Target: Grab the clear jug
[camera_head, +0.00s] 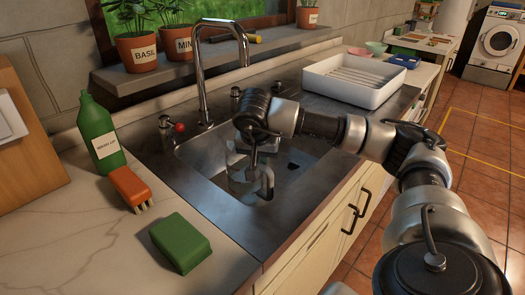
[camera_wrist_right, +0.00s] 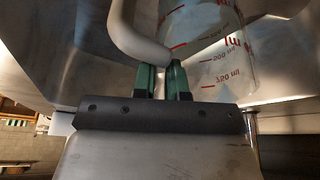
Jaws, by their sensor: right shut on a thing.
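The clear jug (camera_head: 243,181) is inside the metal sink (camera_head: 215,158), below my right gripper (camera_head: 252,158). In the right wrist view the jug (camera_wrist_right: 215,55) has red measuring marks, and its handle (camera_wrist_right: 135,35) runs down to between the green-padded fingers of my right gripper (camera_wrist_right: 163,82). The fingers are shut on the handle. Whether the jug touches the sink floor I cannot tell. My left gripper is not in view.
A tap (camera_head: 205,75) arches behind the sink. A white tray (camera_head: 352,83) sits on the drainer at right. A green bottle (camera_head: 100,135), an orange brush (camera_head: 130,187) and a green sponge (camera_head: 180,243) are on the left counter.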

